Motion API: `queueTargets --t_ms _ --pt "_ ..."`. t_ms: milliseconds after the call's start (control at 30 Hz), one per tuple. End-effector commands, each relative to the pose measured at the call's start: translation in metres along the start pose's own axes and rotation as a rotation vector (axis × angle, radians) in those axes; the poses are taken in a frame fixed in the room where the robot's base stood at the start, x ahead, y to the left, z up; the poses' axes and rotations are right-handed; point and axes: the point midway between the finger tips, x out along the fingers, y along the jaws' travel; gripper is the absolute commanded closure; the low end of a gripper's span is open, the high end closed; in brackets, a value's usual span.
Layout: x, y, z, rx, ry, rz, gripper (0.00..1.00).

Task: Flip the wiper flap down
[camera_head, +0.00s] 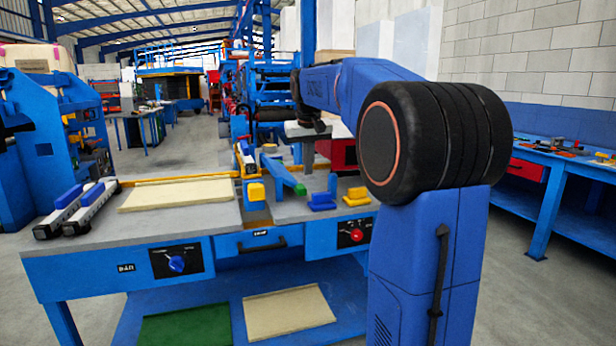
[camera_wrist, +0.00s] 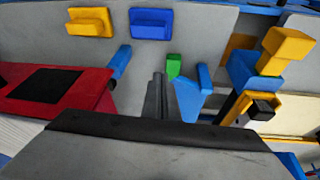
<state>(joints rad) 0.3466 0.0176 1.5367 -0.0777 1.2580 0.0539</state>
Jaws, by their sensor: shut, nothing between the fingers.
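A blue bar with a green end (camera_head: 282,174), which I take to be the wiper flap, slopes over the grey worktop in the head view. In the wrist view its green end (camera_wrist: 174,66) and blue body (camera_wrist: 188,98) are just right of my fingers. My gripper (camera_wrist: 158,78) is shut and empty, its fingers close together. I cannot tell whether the fingers touch the bar.
A yellow block (camera_head: 356,196) and a blue block (camera_head: 322,201) sit on the worktop's right side. A red box (camera_wrist: 60,92) is left of my fingers. A yellow-and-blue fixture (camera_wrist: 285,45) stands to their right. A pale panel (camera_head: 178,194) lies on the left worktop.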

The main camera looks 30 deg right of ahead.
Motion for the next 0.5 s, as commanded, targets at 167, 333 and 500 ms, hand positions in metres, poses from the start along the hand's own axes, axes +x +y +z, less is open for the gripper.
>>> queueTargets --t_ms 167,333,500 --pt "-0.038 0.0 -0.001 0.0 0.008 -0.001 1.0" --pt "-0.073 0.0 -0.001 0.0 0.01 -0.001 1.0" --pt "-0.102 0.0 -0.001 0.0 0.012 -0.001 1.0"
